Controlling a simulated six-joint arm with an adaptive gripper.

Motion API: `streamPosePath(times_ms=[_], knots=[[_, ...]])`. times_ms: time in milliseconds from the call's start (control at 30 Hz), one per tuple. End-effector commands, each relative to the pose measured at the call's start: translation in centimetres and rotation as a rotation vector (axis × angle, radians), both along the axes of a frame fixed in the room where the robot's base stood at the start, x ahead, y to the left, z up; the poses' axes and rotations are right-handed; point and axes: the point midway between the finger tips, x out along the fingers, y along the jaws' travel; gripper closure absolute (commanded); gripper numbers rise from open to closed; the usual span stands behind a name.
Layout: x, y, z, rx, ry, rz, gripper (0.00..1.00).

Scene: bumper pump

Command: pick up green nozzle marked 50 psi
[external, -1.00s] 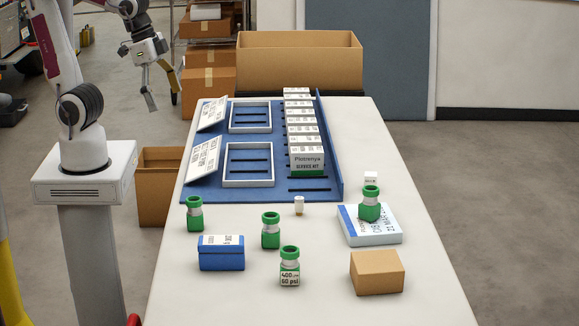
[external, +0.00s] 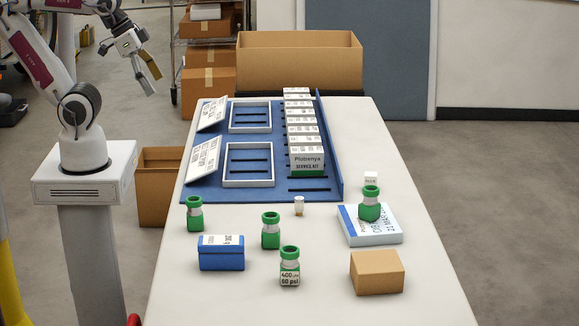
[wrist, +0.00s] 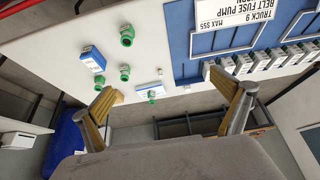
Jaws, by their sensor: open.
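My gripper (external: 152,82) is open and empty, high beyond the table's left side, far from the nozzles. In the wrist view its fingers (wrist: 165,91) are spread apart, with several nozzles beyond them.
A blue box (external: 221,257) stands left of the marked nozzle and a brown box (external: 377,273) right of it. The white-and-blue box (external: 372,232) lies behind the brown one. A blue tray (external: 240,195) with frames and a row of white boxes fills the table's rear.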

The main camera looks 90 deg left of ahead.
Motion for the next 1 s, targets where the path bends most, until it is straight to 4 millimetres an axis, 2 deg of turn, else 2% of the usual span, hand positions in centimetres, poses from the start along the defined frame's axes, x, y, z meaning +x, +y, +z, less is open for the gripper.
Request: streamPosePath(times_ms=[467,500,667,700,1000], knots=[[0.01,-0.02,0.00,0.000,0.000,-0.001,0.00],[0.01,-0.02,0.00,0.000,0.000,-0.001,0.03],[0.01,-0.02,0.00,0.000,0.000,-0.001,0.44],[0.01,-0.02,0.00,0.000,0.000,-0.001,0.49],[0.02,-0.02,0.00,0.000,0.000,-0.001,0.49]])
